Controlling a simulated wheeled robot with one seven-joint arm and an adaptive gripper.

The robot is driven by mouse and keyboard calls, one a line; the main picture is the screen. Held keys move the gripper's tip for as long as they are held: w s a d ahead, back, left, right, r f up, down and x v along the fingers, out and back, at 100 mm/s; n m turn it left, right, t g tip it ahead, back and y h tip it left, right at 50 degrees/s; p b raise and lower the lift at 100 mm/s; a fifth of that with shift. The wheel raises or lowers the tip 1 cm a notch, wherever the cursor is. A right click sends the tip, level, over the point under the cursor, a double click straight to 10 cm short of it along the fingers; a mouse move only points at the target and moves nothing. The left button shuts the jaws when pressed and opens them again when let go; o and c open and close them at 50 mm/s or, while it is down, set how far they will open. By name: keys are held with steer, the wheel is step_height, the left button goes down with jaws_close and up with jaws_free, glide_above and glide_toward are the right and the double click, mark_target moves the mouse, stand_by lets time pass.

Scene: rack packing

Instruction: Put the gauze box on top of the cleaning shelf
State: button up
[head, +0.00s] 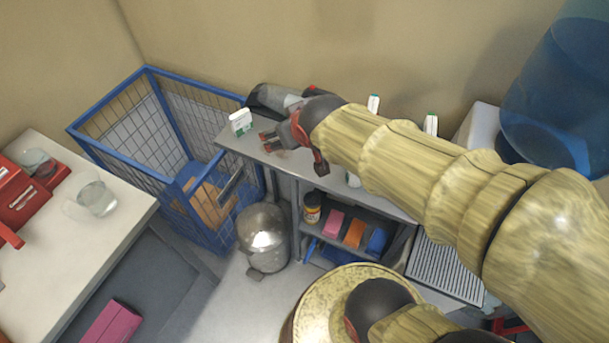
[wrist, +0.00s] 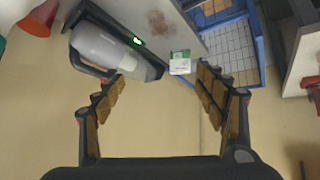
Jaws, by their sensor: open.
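A small white box with green markings, which looks like the gauze box (head: 240,122), stands on the left end of the grey top of the cleaning shelf (head: 240,141). It also shows in the wrist view (wrist: 180,66), ahead of my fingers and apart from them. My gripper (head: 290,150) is open and empty, over the shelf top to the right of the box. In the wrist view my gripper (wrist: 160,78) has its two fingers spread wide. Other similar white-green boxes (head: 373,103) stand farther right, partly hidden by my arm.
A grey handheld vacuum (head: 270,101) lies behind the box; it shows large in the wrist view (wrist: 105,45). A blue wire cage (head: 140,120) stands left of the shelf. A metal bin (head: 263,236) stands beside it. A white table (head: 50,240) is at left.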

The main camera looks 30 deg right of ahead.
steer(key=s+a+r+g, duration=0.1)
steer(key=s+a, duration=0.1)
steer(key=s, duration=0.5)
steer(key=s+a+r+g+y, duration=0.1)
steer(key=s+a+g, duration=0.1)
steer(key=s, duration=0.6)
steer(key=shift+a+r, duration=0.15)
steer(key=shift+r, duration=0.15)
